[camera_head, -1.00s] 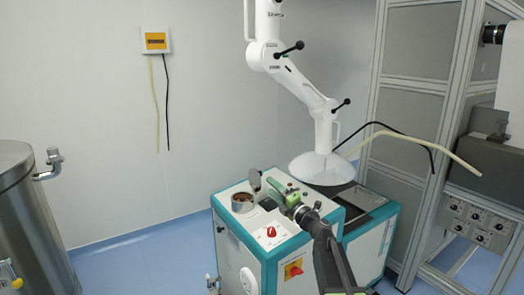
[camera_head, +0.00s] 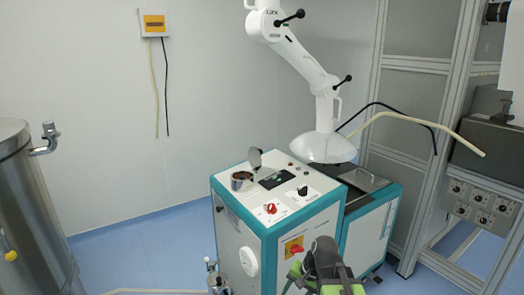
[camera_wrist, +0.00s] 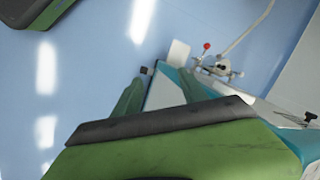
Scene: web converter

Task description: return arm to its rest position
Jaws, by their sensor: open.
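My gripper (camera_wrist: 158,88) is in the wrist view, with two green fingers spread apart and nothing seen between them. Its fingers point past the side of the white and teal cabinet, with blue floor beyond. In the head view my arm is folded back low at the bottom centre, in front of the cabinet (camera_head: 318,218). Green parts of my arm or gripper show there, but the fingertips cannot be made out.
A steel tank (camera_head: 35,215) stands at left. A valve fitting (camera_head: 215,280) sits by the cabinet's front left.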

